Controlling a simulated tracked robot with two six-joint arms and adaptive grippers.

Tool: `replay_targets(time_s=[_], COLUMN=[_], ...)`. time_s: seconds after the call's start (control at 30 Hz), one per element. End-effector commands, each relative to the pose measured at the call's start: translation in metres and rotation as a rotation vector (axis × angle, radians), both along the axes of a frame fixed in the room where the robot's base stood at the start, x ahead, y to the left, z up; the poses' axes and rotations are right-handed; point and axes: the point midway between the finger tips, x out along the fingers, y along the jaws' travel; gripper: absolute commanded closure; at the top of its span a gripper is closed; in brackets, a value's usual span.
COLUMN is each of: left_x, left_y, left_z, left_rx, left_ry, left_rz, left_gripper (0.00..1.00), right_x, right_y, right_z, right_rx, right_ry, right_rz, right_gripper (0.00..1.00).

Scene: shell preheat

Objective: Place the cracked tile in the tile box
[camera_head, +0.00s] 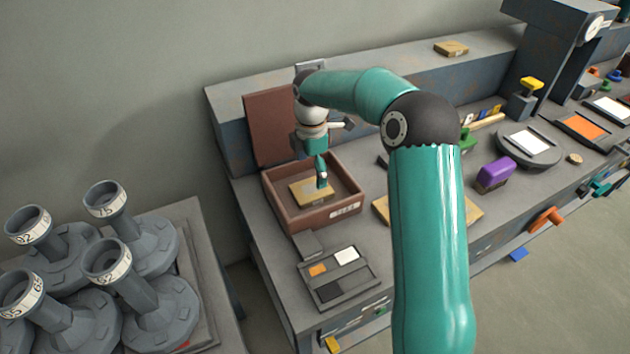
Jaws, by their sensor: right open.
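The tile box (283,211) is a reddish-brown open box near the left end of the bench, with its lid (262,135) raised behind it. A flat tan tile (305,197) lies inside on the box floor; I cannot make out a crack in it. My right gripper (321,178) points down into the box, just over the tile's right part. It is open; whether its fingers touch the tile is hard to tell. My left gripper is out of view.
A tan flat piece (381,209) lies partly hidden behind my right arm. A grey tray with small squares (337,277) sits before the box. A purple block (495,174) stands to the right. Several grey numbered weights (130,230) crowd the left table. A tan block (451,48) rests on the back ledge.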

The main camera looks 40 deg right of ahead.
Motion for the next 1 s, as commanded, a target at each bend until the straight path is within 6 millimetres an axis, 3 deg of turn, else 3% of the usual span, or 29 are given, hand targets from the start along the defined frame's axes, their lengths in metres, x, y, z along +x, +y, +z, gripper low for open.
replay_targets(time_s=[0.1, 0.33, 1.0], left_x=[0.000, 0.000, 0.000], left_y=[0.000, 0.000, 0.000], left_z=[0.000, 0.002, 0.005], left_rx=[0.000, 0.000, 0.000], left_ry=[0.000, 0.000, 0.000], left_rz=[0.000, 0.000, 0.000], left_gripper=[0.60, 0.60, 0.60], right_x=[0.001, 0.001, 0.000], right_y=[0.000, 0.000, 0.000], right_z=[0.025, 0.055, 0.063], right_rx=[-0.002, -0.002, -0.001], right_ry=[-0.004, -0.002, 0.000], right_rz=[0.001, 0.001, 0.001], right_gripper=[0.00, 0.00, 0.00])
